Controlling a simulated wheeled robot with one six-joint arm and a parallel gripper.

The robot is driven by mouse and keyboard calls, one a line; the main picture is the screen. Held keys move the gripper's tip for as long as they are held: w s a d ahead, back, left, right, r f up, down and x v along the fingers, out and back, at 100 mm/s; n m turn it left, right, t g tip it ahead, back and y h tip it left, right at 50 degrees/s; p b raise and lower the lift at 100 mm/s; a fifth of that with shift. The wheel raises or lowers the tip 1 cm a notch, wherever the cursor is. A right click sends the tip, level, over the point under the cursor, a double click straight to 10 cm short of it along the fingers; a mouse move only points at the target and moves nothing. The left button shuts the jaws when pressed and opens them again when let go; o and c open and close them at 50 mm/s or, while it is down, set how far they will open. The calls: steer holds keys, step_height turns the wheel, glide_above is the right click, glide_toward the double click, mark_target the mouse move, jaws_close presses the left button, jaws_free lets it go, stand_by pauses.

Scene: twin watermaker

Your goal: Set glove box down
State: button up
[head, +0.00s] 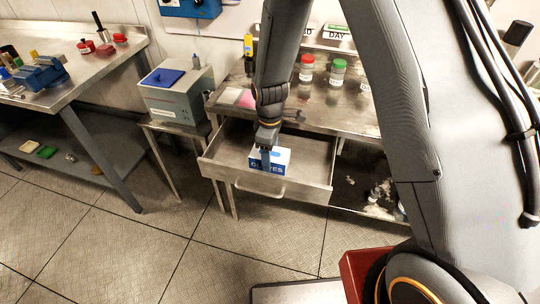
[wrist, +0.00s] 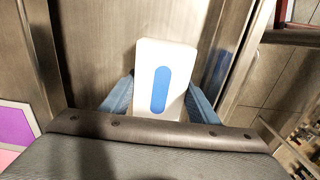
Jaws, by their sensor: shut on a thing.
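The glove box (head: 270,161) is a small blue and white carton with lettering on its front. It is in the open metal drawer (head: 225,172) of the steel table, and I cannot tell whether its bottom touches the drawer floor. My gripper (head: 269,150) reaches down from above and is shut on the box. In the wrist view the white top of the glove box (wrist: 145,70) with its blue oval slot shows between my two blue fingers (wrist: 160,100). The lower part of the box is hidden in that view.
The steel tabletop (head: 300,118) above the drawer holds a red-lidded jar (head: 306,68), a green-lidded jar (head: 338,72) and a yellow item (head: 248,46). A grey machine with a blue top (head: 176,90) stands on a side table at left. The drawer has bare floor around the box.

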steer(key=shift+f, duration=0.1)
steer(key=o, duration=1.1)
steer(key=shift+o, duration=0.2)
step_height(320, 180, up, 11)
steer(key=b, duration=0.3)
steer(key=shift+r, duration=0.2)
steer(key=s+d+r+m, duration=0.2)
steer(key=s+d+m, duration=0.5)
steer(key=s+d+r+m+t, duration=0.1)
steer(key=s+d+r+m, duration=0.1)
steer(key=s+d+m, duration=0.5)
steer(key=shift+s+d+r, duration=0.35)
steer(key=shift+d, duration=0.2)
